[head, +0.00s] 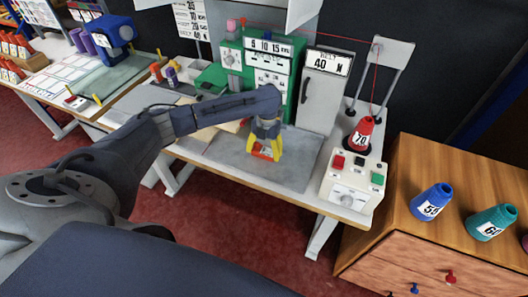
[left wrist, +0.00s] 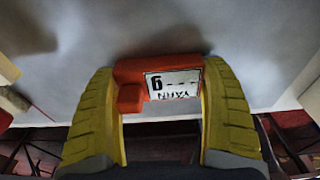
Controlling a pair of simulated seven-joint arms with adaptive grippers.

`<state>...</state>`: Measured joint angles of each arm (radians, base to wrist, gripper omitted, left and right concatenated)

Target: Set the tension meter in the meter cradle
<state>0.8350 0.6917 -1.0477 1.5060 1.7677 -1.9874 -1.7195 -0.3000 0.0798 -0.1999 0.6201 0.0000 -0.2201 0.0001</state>
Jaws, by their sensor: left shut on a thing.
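My left gripper (head: 264,150) is over the grey mat in front of the green machine. It is shut on the tension meter (head: 264,149), a small orange-red block. In the left wrist view the tension meter (left wrist: 160,84) sits between the yellow fingers (left wrist: 162,115), its white label with dark letters upside down. I cannot tell in the head view whether it touches the mat. I cannot make out the meter cradle for certain; my left arm covers part of the table. My right gripper is not in view.
The green machine (head: 268,55) and a grey cabinet (head: 323,90) stand behind the mat (head: 290,165). A white button box (head: 351,185) is at right, with a red cone marked 70 (head: 361,136) behind it.

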